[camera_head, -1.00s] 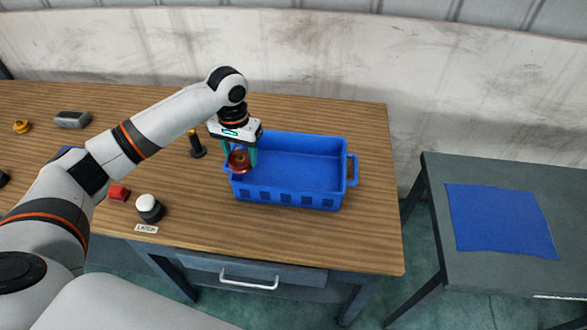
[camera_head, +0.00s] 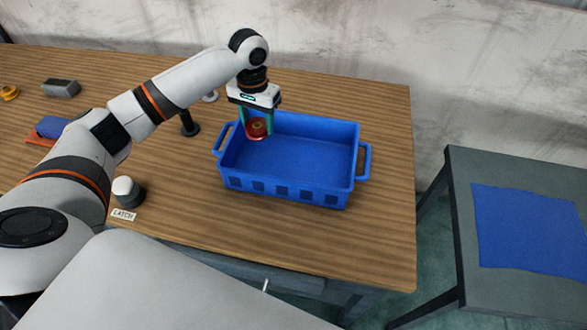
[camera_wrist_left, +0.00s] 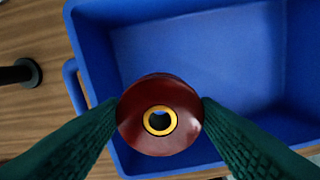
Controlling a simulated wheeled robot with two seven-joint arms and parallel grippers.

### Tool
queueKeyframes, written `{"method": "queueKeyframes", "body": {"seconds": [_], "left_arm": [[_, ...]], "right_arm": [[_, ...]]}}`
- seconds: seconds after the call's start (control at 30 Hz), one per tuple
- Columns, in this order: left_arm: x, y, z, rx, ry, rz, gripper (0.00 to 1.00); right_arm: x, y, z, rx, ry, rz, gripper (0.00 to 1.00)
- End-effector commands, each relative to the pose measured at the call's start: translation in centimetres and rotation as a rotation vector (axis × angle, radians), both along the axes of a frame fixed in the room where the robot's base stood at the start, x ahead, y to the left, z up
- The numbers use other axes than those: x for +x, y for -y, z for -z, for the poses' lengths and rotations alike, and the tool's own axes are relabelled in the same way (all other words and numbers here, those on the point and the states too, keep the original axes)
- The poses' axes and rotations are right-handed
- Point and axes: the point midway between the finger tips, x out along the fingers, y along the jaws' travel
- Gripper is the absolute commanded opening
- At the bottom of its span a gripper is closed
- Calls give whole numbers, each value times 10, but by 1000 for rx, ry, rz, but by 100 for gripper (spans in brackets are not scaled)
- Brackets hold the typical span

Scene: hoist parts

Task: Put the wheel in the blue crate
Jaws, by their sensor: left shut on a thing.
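The wheel (camera_head: 257,128) is dark red with a yellow hub ring around a hole. My left gripper (camera_head: 257,130) is shut on it, one green finger on each side. In the left wrist view the wheel (camera_wrist_left: 160,115) sits between the fingertips, with the crate's floor behind it. The blue crate (camera_head: 290,190) stands on the wooden table, open at the top and with a handle at each end. The wheel is over the left part of the crate, around rim height; its exact height is hard to tell. My right gripper is not in view.
A black post (camera_head: 189,124) stands just left of the crate. A black knob with a white top (camera_head: 127,192) stands behind a "LATCH" label (camera_head: 123,214). A grey block (camera_head: 61,88) lies at the far left. A side table with a blue mat (camera_head: 530,230) is at right.

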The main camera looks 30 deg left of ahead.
Motion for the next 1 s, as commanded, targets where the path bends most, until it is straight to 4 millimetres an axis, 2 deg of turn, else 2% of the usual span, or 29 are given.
{"method": "queueKeyframes", "body": {"seconds": [0.03,0.1,0.17,0.4,0.67,0.87,1.0], "left_arm": [[1,0,9,-1,3,0,14],[1,0,14,-1,2,0,14],[0,0,20,0,0,-1,14],[0,0,60,0,-1,0,14],[0,0,82,0,1,0,14],[0,0,108,0,1,0,14],[1,0,111,0,4,1,14]], "right_arm": [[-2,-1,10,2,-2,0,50],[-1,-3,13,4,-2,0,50],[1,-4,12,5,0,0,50],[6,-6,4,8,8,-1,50],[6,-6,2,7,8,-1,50],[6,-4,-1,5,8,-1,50],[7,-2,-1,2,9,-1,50]]}}
